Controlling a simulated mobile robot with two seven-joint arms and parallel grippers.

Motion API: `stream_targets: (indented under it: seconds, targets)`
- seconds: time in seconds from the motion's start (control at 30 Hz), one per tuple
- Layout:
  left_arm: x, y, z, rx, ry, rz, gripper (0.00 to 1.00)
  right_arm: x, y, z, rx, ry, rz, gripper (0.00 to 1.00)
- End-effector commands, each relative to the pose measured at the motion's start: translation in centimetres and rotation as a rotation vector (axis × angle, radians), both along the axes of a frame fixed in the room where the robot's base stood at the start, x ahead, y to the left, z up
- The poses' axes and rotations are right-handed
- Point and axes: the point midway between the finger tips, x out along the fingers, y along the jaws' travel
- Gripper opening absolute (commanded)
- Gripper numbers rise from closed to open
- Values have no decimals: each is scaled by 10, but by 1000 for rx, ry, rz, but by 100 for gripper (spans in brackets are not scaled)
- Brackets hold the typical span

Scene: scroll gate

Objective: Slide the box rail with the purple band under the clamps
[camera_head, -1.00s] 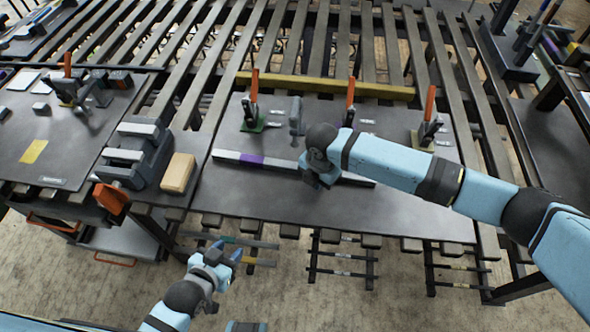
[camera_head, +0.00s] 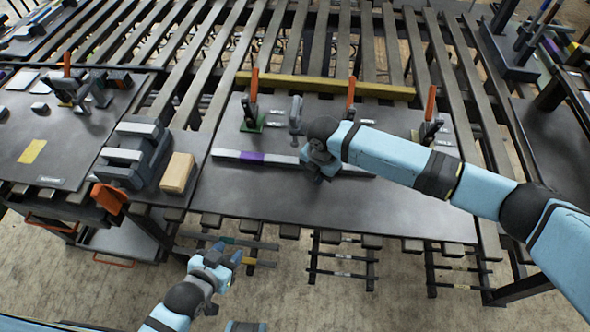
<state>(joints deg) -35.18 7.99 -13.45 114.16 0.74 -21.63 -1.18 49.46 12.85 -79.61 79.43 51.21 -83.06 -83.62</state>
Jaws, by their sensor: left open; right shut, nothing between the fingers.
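The box rail (camera_head: 280,159) lies across the dark plate, light grey with a purple band (camera_head: 251,157) left of its middle. Its right part runs behind my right gripper (camera_head: 316,175), which is shut at the rail's near side; whether they touch is unclear. Several toggle clamps with orange handles stand behind the rail: one on a green base (camera_head: 252,115), a middle one (camera_head: 350,100) and a right one (camera_head: 428,115). A grey clamp (camera_head: 296,115) stands between the first two. My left gripper (camera_head: 228,257) is open and empty, in front of the table.
A yellow bar (camera_head: 325,86) lies behind the clamps. A grey vise (camera_head: 135,153) and a wooden block (camera_head: 177,172) stand left of the plate. The plate in front of the rail is clear.

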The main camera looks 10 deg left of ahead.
Motion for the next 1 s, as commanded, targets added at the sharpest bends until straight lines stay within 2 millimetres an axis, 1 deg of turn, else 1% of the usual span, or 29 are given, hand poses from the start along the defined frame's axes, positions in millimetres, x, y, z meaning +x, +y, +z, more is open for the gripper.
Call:
stream_targets:
  seconds: [0.67, 0.87, 1.0]
  targets:
    - [0, 0, -4, -1, -2, 0, 43, 14, 0, 0, 0, -1, 0, 0]
    - [0, 0, -1, -1, -2, 0, 43, 11, 0, 1, 0, 0, 1, 0]
    - [0, 0, 4, -1, -2, 0, 43, 5, 0, 2, 1, 1, 0, 0]
